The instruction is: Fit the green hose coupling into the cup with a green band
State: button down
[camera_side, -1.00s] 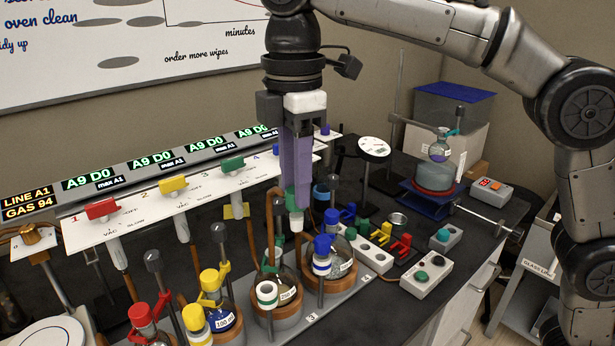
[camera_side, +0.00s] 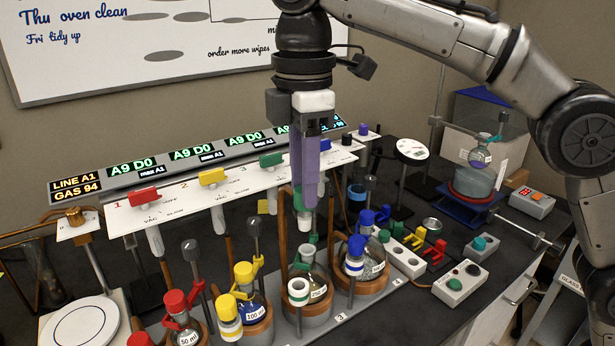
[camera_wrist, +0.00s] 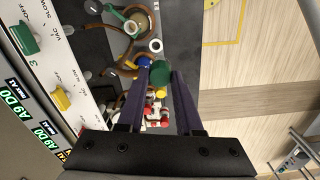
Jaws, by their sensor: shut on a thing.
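My gripper (camera_side: 304,202) points down and is shut on the green hose coupling (camera_side: 304,222), whose green and pale end shows below the purple fingers. In the wrist view the green coupling (camera_wrist: 160,72) sits between the fingertips. The white cup with a green band (camera_side: 298,289) stands lower and nearer the side camera, in front of the flask with the green clamp (camera_side: 304,256). Its mouth faces up and looks empty. The coupling is above the cup and clear of it. In the wrist view a white ring (camera_wrist: 155,45), likely this cup, lies just beyond the coupling.
A blue-banded cup (camera_side: 354,258) stands to the right, and yellow-banded (camera_side: 228,314) and red-topped (camera_side: 175,300) ones to the left. Thin rods and brown hoses rise around the flasks. The valve panel (camera_side: 230,188) stands behind.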

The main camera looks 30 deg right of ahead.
aim_at(296, 210)
jog(key=shift+w+a+f, duration=0.1)
jog(key=shift+w+f, duration=0.1)
jog(key=shift+f, duration=0.65)
jog(key=shift+w+a+f, duration=0.1)
jog(key=shift+w+f, duration=0.05)
jog(key=shift+f, duration=0.75)
jog(key=shift+w+a+f, duration=0.1)
jog(key=shift+w+f, duration=0.1)
jog(key=shift+f, duration=0.65)
jog(key=shift+f, duration=2.9)
jog(key=shift+f, duration=1.75)
jog(key=c, duration=0.5)
grip_release()
notch_tip(296, 210, up, 14)
jog(key=shift+f, duration=0.1)
